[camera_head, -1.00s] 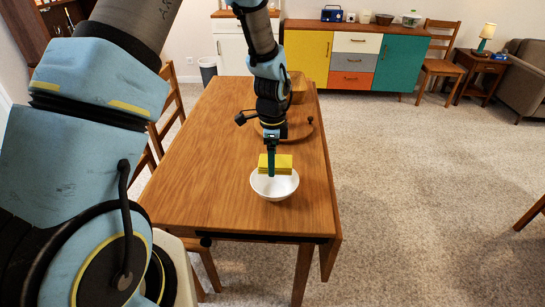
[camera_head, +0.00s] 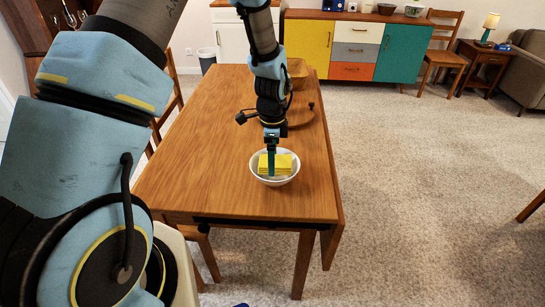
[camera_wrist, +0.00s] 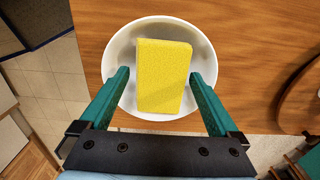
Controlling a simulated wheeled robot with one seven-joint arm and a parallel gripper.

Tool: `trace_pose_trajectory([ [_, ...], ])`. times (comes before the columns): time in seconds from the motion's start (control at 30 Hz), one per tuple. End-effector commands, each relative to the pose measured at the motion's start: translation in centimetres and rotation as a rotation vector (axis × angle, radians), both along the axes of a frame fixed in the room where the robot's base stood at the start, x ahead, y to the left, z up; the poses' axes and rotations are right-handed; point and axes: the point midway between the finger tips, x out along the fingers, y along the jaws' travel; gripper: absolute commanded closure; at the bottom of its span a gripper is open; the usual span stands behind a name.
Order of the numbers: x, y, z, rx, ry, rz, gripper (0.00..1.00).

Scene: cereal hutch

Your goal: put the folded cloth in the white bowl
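The folded yellow cloth (camera_head: 284,163) lies within the rim of the white bowl (camera_head: 256,176), near the table's front end. In the wrist view the cloth (camera_wrist: 163,78) is a thick yellow block, with the white rim of the bowl (camera_wrist: 117,50) showing all around it. My gripper (camera_wrist: 160,74) points down over the bowl with its two green fingers apart, one on each side of the cloth. A gap shows between the left finger and the cloth; the right finger is very close to the cloth's edge. The cloth's underside is hidden.
The wooden table (camera_head: 195,165) is clear to the left of the bowl. A round wooden tray (camera_head: 300,118) and a wooden box (camera_head: 298,72) are farther back, partly behind my arm. A chair (camera_head: 168,100) stands at the left side.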

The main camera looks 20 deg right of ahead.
Motion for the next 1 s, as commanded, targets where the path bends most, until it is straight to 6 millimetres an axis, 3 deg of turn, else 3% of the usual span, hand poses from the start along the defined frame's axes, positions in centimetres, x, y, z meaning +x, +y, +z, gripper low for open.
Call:
trace_pose_trajectory([
  [0.63, 0.0, 0.0, 0.3, 0.0, 0.0, 0.0, 0.0],
  [1.0, 0.0, 0.0, 5.2, 0.0, 0.0, 0.001, 0.0],
])
